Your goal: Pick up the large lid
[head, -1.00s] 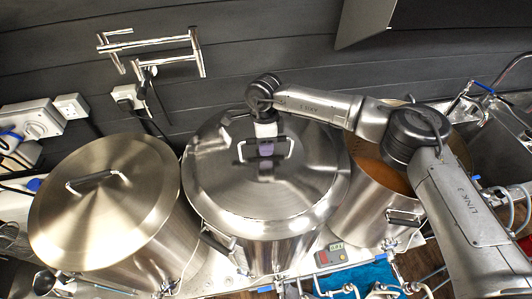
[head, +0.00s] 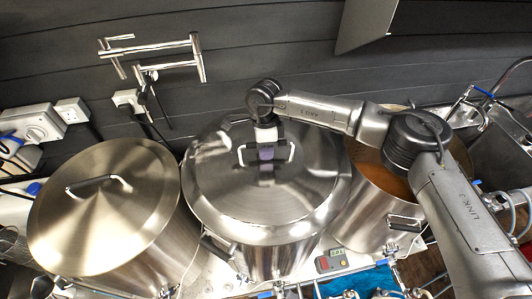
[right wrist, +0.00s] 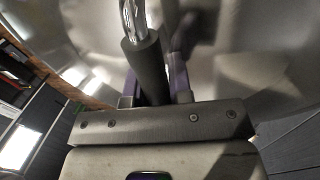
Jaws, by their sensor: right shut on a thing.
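A round steel lid (head: 230,188) with a handle (head: 289,153) covers the middle pot in the head view. My right gripper (head: 266,153) reaches down from above and is shut on the middle of that handle. In the right wrist view the handle (right wrist: 147,62), dark along its grip and shiny at its bend, passes between the fingers, with the blurred lid (right wrist: 225,60) behind. I cannot tell whether the lid is clear of the pot rim. My left gripper is not in view.
A second lidded pot (head: 170,265) stands close on the left. An open pot (head: 365,220) with orange-brown contents stands close on the right, under my right arm. A wall-mounted folding tap (head: 160,50) is behind. A red digital display (head: 332,260) sits in front.

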